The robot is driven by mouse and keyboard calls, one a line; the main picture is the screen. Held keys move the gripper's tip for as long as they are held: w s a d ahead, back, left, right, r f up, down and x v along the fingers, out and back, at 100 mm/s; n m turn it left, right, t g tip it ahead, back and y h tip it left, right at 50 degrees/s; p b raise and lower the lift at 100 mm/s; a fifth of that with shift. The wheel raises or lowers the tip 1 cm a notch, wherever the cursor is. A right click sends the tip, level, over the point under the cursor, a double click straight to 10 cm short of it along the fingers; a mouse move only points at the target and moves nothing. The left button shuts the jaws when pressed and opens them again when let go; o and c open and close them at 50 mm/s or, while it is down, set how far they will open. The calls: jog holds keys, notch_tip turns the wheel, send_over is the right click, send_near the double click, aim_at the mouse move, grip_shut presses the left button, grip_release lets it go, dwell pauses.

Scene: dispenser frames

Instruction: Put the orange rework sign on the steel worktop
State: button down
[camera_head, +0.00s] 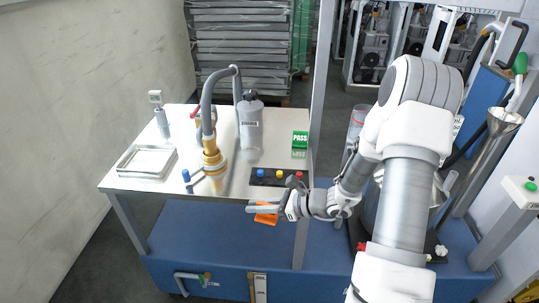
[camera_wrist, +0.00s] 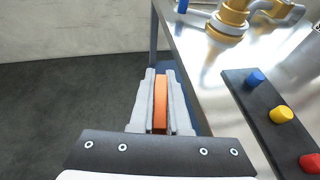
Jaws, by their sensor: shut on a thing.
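The orange rework sign (camera_head: 266,213) is held in my gripper (camera_head: 250,209), in front of the worktop's front edge. In the wrist view the sign (camera_wrist: 160,104) shows as an orange strip between the two fingers of my gripper (camera_wrist: 160,85). Its printed face is not readable. The steel worktop (camera_head: 222,190) is a light shiny surface left of my arm. It also shows at the right of the wrist view (camera_wrist: 205,75), beside the gripper.
On the worktop are a button strip (camera_head: 270,178) with blue, yellow and red buttons, a brass fitting (camera_head: 213,160), a grey bottle (camera_head: 250,125), a green PASS sign (camera_head: 299,140) and a shallow tray (camera_head: 147,162). Some bare steel lies along the front edge.

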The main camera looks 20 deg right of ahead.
jog(key=b, duration=0.3)
jog(key=w+b, duration=0.1)
jog(key=b, duration=0.2)
jog(key=shift+w+a+f, duration=0.2)
jog(key=shift+a+f, duration=0.1)
jog(key=shift+b, duration=0.6)
